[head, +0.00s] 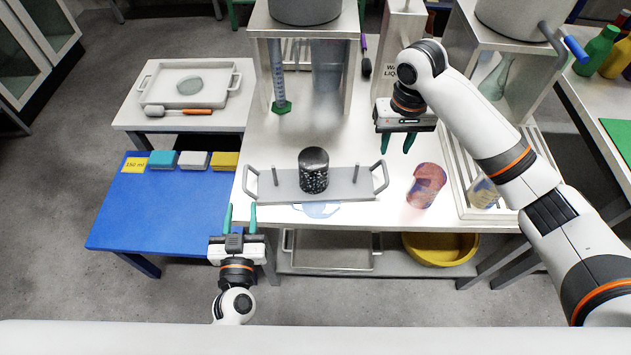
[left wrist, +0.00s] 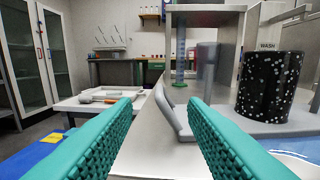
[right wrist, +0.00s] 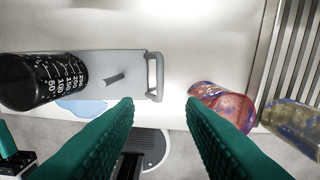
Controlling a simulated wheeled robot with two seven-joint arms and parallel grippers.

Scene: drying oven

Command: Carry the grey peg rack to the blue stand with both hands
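The grey peg rack (head: 285,187) lies on the white table, with upright pegs and a loop handle at each end. A black speckled beaker (head: 313,170) stands on it; in the right wrist view it shows measuring marks (right wrist: 45,80). The blue stand (head: 150,208) is the low blue table at the left. My left gripper (head: 241,217) is open and empty, just in front of the rack's left handle (left wrist: 172,110). My right gripper (head: 399,143) is open and empty, above the table, behind and right of the rack's right handle (head: 381,177).
A red-blue patterned cup (head: 426,186) stands right of the rack. A shelf unit (head: 258,62) is behind it. A yellow bowl (head: 440,249) sits below the table.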

